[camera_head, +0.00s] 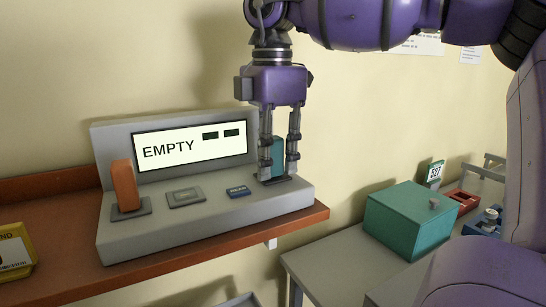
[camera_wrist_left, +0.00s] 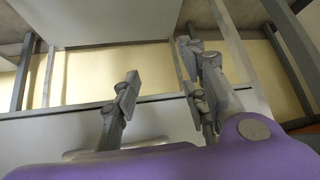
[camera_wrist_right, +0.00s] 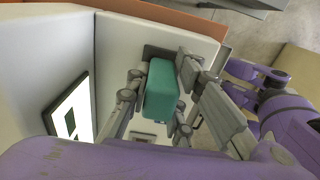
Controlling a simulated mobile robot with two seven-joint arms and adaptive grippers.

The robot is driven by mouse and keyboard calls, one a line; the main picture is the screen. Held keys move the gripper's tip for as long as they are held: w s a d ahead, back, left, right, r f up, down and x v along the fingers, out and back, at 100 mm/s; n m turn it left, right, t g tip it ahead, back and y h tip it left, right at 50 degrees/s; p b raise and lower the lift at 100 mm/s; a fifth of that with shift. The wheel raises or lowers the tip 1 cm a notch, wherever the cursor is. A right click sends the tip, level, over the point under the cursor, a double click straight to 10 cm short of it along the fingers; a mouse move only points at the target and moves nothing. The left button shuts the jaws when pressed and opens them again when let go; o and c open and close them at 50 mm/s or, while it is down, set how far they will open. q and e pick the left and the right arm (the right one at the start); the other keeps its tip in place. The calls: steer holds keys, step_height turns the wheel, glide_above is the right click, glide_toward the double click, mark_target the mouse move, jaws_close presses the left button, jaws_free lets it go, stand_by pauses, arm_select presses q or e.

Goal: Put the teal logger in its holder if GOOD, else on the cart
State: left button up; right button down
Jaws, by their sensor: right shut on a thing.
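The teal logger (camera_head: 279,150) stands upright at the dark pad at the right end of the grey console (camera_head: 120,235). My right gripper (camera_head: 278,168) points down and is shut on it; the right wrist view shows the teal logger (camera_wrist_right: 161,90) between the fingers. I cannot tell whether it is fully seated. The console's screen (camera_head: 190,146) reads EMPTY, with two dark bars. My left gripper (camera_wrist_left: 165,97) is open and empty in the left wrist view, below a pale panel and metal frame bars.
A yellow sign (camera_head: 14,250) is at far left. A teal box (camera_head: 408,222), number card (camera_head: 435,172) and red tray (camera_head: 465,197) are at right.

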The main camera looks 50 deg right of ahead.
mark_target(273, 138)
steer(key=shift+r, duration=1.35)
steer(key=shift+r+p, duration=0.3)
steer(key=shift+r, duration=1.35)
arm_select(q)
steer(key=shift+w+d+r, duration=0.1)
steer(key=shift+w+r, duration=0.8)
steer(key=shift+w, duration=0.15)
steer(key=shift+s, duration=0.2)
